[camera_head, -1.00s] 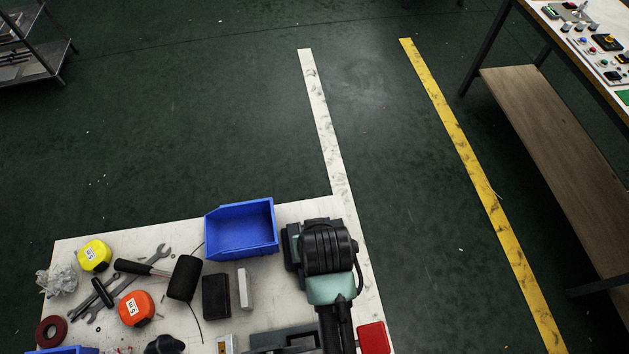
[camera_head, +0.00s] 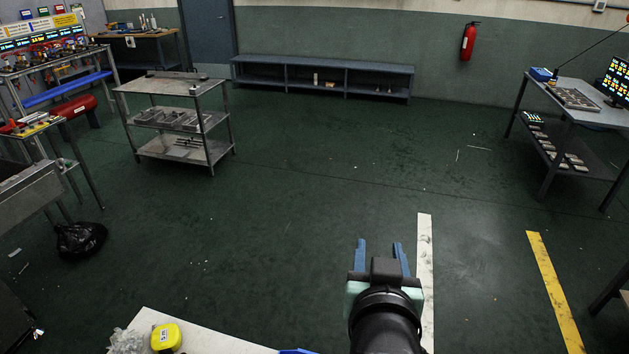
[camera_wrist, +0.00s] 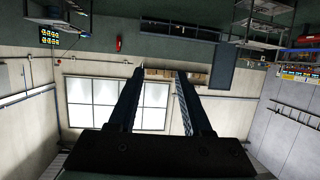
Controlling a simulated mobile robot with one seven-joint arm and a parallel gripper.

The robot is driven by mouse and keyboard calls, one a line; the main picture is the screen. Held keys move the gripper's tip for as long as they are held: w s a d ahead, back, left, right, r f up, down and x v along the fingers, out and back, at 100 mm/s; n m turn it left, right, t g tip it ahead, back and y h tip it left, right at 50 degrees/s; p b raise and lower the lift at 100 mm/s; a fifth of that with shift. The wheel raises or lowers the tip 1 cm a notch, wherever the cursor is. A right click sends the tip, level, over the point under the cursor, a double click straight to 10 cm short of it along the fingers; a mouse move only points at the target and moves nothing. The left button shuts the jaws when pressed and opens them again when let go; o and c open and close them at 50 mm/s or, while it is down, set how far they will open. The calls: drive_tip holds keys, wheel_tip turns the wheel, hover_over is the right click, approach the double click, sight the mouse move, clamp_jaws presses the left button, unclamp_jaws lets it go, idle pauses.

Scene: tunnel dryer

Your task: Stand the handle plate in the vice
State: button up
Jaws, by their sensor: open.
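My gripper (camera_head: 380,247) points away from me above the floor in the head view, its two blue fingers spread with nothing between them. In the wrist view my gripper (camera_wrist: 160,72) also shows two parted, empty fingers against the far walls and windows. I cannot make out the handle plate or the vice in either current view. Only the far corner of the white workbench (camera_head: 210,336) shows at the bottom of the head view; the rest is out of frame.
A yellow tape measure (camera_head: 166,337) lies on the workbench corner. A shelved metal cart (camera_head: 172,87) stands at the back left, a low shelf unit (camera_head: 322,66) along the wall, a table (camera_head: 590,101) at right. A black bag (camera_head: 81,239) lies left. The middle floor is clear.

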drive_tip(key=a+r+t, duration=0.2)
drive_tip(key=r+t, duration=0.1)
drive_tip(key=r, duration=0.6)
drive_tip(key=a+r+t, duration=0.2)
drive_tip(key=r+t, duration=0.1)
drive_tip(key=r, duration=0.7)
drive_tip(key=s+a+r+n+t+y, duration=0.1)
drive_tip(key=s+a+r+t, duration=0.1)
drive_tip(key=s+r, duration=0.3)
drive_tip(key=s+a+r+t+y, duration=0.1)
drive_tip(key=s+a+r+t, duration=0.2)
drive_tip(key=r, duration=1.1)
drive_tip(key=s+t, duration=0.2)
drive_tip(key=s, duration=0.1)
drive_tip(key=shift+a+n, duration=0.15)
drive_tip(key=shift+n, duration=0.25)
drive_tip(key=shift+s, duration=0.1)
